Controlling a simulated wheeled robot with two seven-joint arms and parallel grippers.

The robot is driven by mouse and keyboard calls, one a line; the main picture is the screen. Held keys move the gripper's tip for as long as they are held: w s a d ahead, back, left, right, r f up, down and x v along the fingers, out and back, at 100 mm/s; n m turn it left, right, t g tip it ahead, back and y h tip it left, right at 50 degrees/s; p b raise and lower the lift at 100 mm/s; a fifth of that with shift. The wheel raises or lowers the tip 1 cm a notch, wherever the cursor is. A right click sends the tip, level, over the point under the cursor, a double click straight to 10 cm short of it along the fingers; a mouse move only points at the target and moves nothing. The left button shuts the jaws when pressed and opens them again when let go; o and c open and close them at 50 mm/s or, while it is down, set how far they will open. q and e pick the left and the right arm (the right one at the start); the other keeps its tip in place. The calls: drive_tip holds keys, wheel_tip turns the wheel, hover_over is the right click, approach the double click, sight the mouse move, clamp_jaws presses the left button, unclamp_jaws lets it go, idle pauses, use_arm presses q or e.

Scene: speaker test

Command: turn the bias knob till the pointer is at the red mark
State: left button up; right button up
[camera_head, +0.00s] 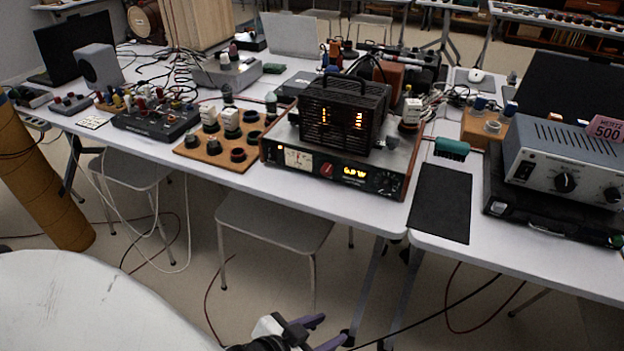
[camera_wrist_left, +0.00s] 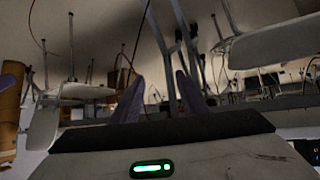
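The amplifier (camera_head: 335,165) stands on the middle table, with a black caged block (camera_head: 343,112) on top. Its front has a pale meter (camera_head: 298,159), a red round part, an amber display (camera_head: 355,172) and a dark knob (camera_head: 387,183) at the right end. This may be the bias knob; its pointer and any red mark are too small to read. My left gripper (camera_head: 333,328) is low in front of the table, well apart from the amplifier. Its purple fingers stand apart and empty, also in the left wrist view (camera_wrist_left: 159,78). My right gripper is not in view.
A wooden board with knobs (camera_head: 215,160) stands left of the amplifier. A black mat (camera_head: 441,203) and a grey instrument (camera_head: 565,165) are to its right. A stool (camera_head: 275,218) stands under the table edge, with cables on the floor. A brown column (camera_head: 40,180) is at far left.

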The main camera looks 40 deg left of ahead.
use_arm(q)
drive_tip(key=w+a+r+n+t+y+b, duration=0.1)
drive_tip(key=w+a+r+t+b, duration=0.1)
drive_tip(key=w+a+r+b, duration=0.2)
drive_tip(key=w+a+r+n+t+y+b, duration=0.1)
drive_tip(key=w+a+r+t+y+b, duration=0.1)
drive_tip(key=w+a+r+b, duration=0.2)
drive_tip(key=w+a+r+n+t+y+b, duration=0.1)
drive_tip(key=w+a+r+t+b, duration=0.1)
drive_tip(key=b, duration=0.4)
drive_tip(key=shift+w+a+r+y, duration=0.3)
drive_tip(key=shift+w+a+r, duration=0.6)
drive_tip(key=shift+w+r, duration=0.25)
drive_tip(key=n+t+y+b, duration=0.1)
drive_tip(key=n+y+b, duration=0.1)
approach(325, 173)
drive_tip(key=b+x, duration=0.2)
drive_tip(key=x, duration=0.5)
drive_tip(key=shift+f, duration=0.1)
drive_tip(key=shift+w+a+t+h, duration=0.15)
drive_tip(key=shift+w+t+h, duration=0.15)
drive_tip(key=shift+w, duration=0.1)
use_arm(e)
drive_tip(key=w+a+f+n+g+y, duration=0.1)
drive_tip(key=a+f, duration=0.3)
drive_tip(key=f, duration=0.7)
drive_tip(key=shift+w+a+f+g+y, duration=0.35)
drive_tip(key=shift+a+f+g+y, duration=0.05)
